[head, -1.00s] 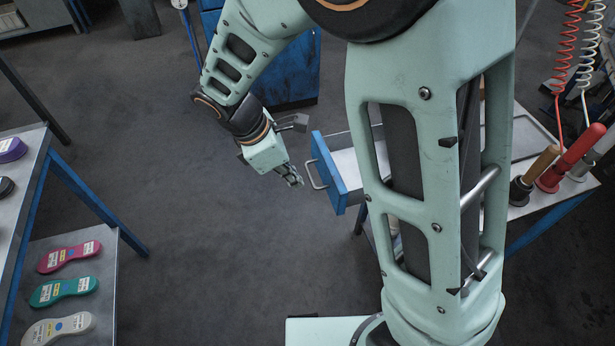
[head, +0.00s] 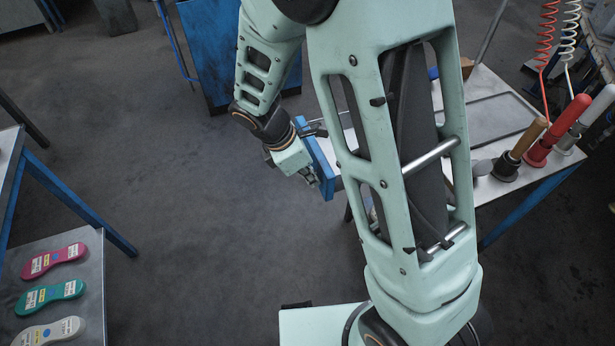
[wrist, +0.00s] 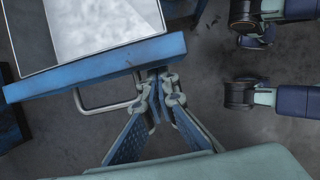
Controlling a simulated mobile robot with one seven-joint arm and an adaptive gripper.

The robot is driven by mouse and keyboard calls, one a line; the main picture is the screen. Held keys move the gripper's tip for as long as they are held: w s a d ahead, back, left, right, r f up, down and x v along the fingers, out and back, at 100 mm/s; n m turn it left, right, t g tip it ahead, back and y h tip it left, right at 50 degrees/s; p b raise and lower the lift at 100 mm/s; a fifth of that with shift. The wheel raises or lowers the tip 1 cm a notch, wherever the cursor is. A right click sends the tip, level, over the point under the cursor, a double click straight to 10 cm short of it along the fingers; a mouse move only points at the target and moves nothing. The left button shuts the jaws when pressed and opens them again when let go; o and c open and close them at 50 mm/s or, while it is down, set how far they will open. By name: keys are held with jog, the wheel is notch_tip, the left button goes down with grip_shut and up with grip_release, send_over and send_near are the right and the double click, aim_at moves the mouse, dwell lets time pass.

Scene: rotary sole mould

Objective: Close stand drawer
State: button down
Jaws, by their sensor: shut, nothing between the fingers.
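The stand drawer has a blue front (head: 318,165) and a pale inside, and it stands pulled out to the left of the stand. My arm hides much of the drawer and stand in the head view. In the wrist view the blue drawer front (wrist: 100,66) runs across the top, with a grey bar handle (wrist: 108,106) below it. My gripper (wrist: 160,84) is shut and empty, its fingertips at the drawer front just right of the handle. In the head view my gripper (head: 312,181) is at the front's outer face. I cannot tell whether it touches.
The stand's top (head: 535,155) holds a tray and several upright handled tools (head: 555,130) at the right. A blue cabinet (head: 235,50) stands behind. A rack with shoe soles (head: 50,298) is at the left. The floor between is clear.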

jog(key=w+d+p, duration=0.1)
jog(key=w+d, duration=0.1)
jog(key=d, duration=0.5)
jog(key=w+d+p, duration=0.2)
jog(key=d, duration=0.6)
jog(key=w+d+p, duration=0.2)
jog(key=d, duration=0.5)
jog(key=shift+w+d, duration=0.25)
jog(key=shift+d, duration=0.15)
jog(key=shift+w+d+r, duration=0.1)
jog(key=shift+d, duration=0.15)
